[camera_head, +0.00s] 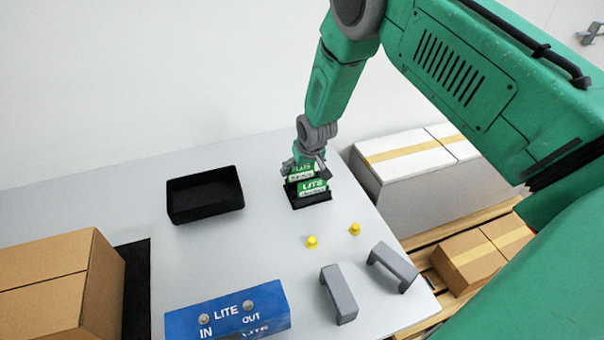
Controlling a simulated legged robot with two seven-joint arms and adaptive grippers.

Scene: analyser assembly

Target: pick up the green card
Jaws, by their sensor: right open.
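Two green cards with white lettering stand in a small black holder (318,201) on the grey table (255,245). The front green card (312,187) reads "LITE". The rear green card (300,172) reads "PLUS" and is partly hidden by the front card and my gripper. My right gripper (304,170) comes down from above, its fingers open around the top of the cards. I cannot tell whether a finger touches a card. My left gripper is not in view.
An empty black tray (205,209) is left of the holder. A blue box (228,311) marked "LITE", two yellow pegs (312,242) and two grey brackets (339,293) are in front. Cardboard boxes (45,290) stand left; white boxes (400,160) stand right. The table's middle is clear.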

